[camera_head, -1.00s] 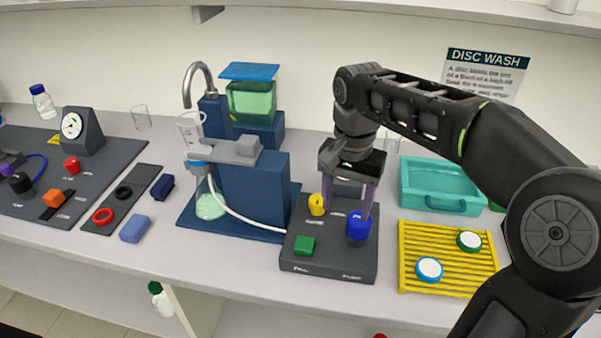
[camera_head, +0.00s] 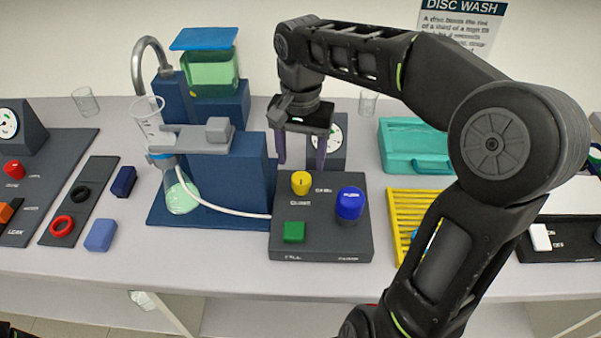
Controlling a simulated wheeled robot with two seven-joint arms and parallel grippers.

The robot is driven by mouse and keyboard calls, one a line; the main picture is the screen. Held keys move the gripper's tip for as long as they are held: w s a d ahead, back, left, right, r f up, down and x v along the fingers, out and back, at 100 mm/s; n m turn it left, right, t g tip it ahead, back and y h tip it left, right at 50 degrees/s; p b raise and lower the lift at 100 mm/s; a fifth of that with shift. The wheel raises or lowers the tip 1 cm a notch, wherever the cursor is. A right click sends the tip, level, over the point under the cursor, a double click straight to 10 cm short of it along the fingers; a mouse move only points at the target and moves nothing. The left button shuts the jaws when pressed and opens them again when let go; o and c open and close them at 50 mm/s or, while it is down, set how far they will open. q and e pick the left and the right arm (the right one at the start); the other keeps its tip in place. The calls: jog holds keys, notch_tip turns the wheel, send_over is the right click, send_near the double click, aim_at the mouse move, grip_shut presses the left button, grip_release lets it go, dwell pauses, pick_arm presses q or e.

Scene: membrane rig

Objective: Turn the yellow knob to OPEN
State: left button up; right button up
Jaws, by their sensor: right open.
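The yellow knob (camera_head: 300,183) stands at the back left of the dark grey control box (camera_head: 320,240). A small mark shows on its top, but I cannot read which label it points at. A blue knob (camera_head: 349,204) sits to its right and a green square button (camera_head: 294,231) in front of it. My right gripper (camera_head: 301,165) is open and points down, its two purple-grey fingers apart. It hangs just behind and above the yellow knob, and nothing is between the fingers.
A blue filter stand (camera_head: 225,185) with a flask (camera_head: 180,195) and a white hose is left of the box. A round gauge (camera_head: 334,137) stands behind it. A yellow rack (camera_head: 405,205) and teal tray (camera_head: 405,163) lie to the right, partly behind my arm.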

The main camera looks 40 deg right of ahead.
aim_at(301, 178)
notch_tip(301, 178, down, 6)
jog(key=shift+r, duration=0.1)
jog(key=shift+c, duration=0.4)
grip_shut()
dwell(0.4)
